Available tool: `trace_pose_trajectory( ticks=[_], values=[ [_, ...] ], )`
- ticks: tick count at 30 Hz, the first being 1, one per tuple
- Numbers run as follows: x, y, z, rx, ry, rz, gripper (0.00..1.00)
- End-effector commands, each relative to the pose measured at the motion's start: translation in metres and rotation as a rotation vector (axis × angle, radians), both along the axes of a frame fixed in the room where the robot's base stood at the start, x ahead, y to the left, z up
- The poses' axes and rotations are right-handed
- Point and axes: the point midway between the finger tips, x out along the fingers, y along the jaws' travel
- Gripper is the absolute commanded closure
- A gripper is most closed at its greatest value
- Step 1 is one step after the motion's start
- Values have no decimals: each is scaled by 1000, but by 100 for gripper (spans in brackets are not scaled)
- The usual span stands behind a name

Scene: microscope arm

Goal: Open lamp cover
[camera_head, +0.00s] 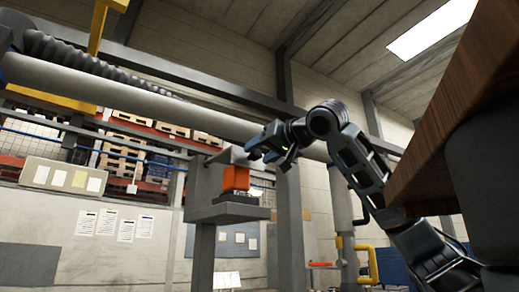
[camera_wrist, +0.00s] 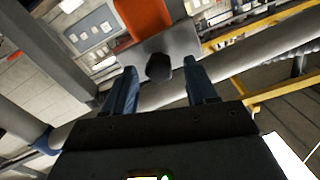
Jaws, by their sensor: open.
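The lamp looks like an orange block (camera_head: 236,178) with a dark base, standing on a grey bracket shelf (camera_head: 228,212). A flat grey plate (camera_head: 230,155), likely the lamp cover, lies at its top. In the wrist view the plate (camera_wrist: 185,40) carries a dark round knob (camera_wrist: 159,67), with the orange part (camera_wrist: 146,20) beyond it. My gripper (camera_head: 270,150) is beside the plate, on its right. It is open, and in the wrist view its blue-grey fingers (camera_wrist: 158,75) frame the knob, one on either side. I cannot tell whether they touch it.
A long grey pipe (camera_head: 130,92) crosses behind my gripper. Grey steel posts (camera_head: 288,215) stand close behind the shelf. A brown wooden panel (camera_head: 440,120) fills the right side. Racks with pallets (camera_head: 120,155) stand farther back on the left.

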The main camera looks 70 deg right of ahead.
Motion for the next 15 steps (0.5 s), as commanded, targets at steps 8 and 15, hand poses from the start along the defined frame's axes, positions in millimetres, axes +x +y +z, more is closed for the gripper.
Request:
trace_pose_trajectory(
  ticks=[8,15],
  values=[
    [8,-5,0,-1,-1,0,43],
    [8,-5,0,-1,-1,0,54]
  ],
)
